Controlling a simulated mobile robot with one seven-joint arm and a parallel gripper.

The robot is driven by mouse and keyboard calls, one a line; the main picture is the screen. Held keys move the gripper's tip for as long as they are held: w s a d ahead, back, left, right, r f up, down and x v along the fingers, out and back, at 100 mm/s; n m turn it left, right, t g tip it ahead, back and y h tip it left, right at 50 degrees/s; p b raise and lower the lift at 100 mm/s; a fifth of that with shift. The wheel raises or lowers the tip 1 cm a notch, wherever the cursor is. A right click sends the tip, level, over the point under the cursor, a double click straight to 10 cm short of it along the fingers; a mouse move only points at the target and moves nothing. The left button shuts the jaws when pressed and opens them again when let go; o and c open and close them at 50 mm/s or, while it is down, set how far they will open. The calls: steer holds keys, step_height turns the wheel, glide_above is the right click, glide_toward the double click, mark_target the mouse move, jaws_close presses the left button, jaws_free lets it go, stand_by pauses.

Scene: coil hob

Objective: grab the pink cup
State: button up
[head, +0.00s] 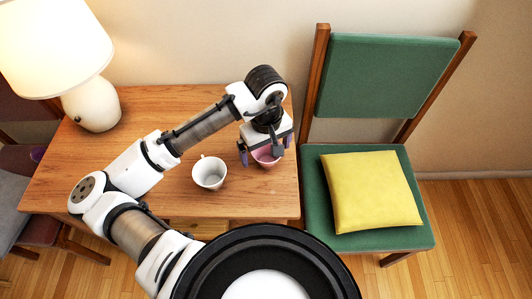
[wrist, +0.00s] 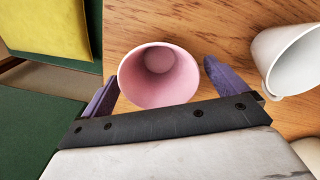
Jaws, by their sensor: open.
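The pink cup (head: 266,157) stands on the wooden table near its right edge, partly hidden under my gripper in the head view. In the wrist view the pink cup (wrist: 160,76) shows its open mouth and its inside, which looks empty. My gripper (head: 264,150) is open above the table, pointing down over the cup. In the wrist view my gripper (wrist: 160,88) has one purple finger on each side of the cup, with a small gap visible by the right finger. Whether the left finger touches the cup, I cannot tell.
A white cup (head: 209,172) stands on the table (head: 160,115) left of the pink cup; it also shows in the wrist view (wrist: 290,55). A lamp (head: 92,100) stands at the back left. A green chair (head: 375,75) with a yellow cushion (head: 371,190) is close on the right.

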steer(key=c, duration=1.1)
steer(key=shift+r, duration=0.1)
